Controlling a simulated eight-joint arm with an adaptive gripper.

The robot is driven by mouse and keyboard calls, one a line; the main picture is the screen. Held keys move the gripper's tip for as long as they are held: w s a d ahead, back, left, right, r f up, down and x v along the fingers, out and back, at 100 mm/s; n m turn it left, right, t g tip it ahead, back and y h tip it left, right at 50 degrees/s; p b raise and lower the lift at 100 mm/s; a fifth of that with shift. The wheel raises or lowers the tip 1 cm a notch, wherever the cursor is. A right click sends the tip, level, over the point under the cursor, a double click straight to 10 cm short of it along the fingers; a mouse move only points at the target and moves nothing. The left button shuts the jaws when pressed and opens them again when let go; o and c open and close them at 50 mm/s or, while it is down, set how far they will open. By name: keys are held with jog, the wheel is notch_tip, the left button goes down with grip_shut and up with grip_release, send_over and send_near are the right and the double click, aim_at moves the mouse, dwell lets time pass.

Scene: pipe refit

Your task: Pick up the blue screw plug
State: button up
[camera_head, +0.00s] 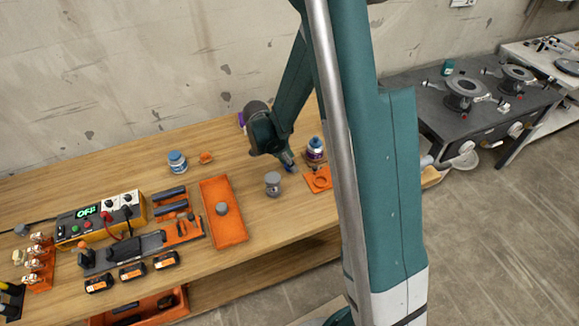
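My gripper (285,162) is above the wooden bench, at the end of the dark teal arm reaching down from the top. A small dark blue piece (287,157) shows right at its fingertips and may be the blue screw plug. The view is too small to tell whether it is held, only touched, or lies behind the fingers. The fingers are mostly hidden, so I cannot tell whether they are open or shut.
A blue-and-white jar (177,162), an orange tray (236,228) and a yellow power unit (100,226) are left. Bare wood (125,175) lies behind.

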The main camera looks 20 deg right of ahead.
dwell(0.5)
jog(key=c, duration=0.5)
jog(key=shift+r, duration=0.15)
jog(key=shift+r+p, duration=0.85)
jog(key=shift+r, duration=4)
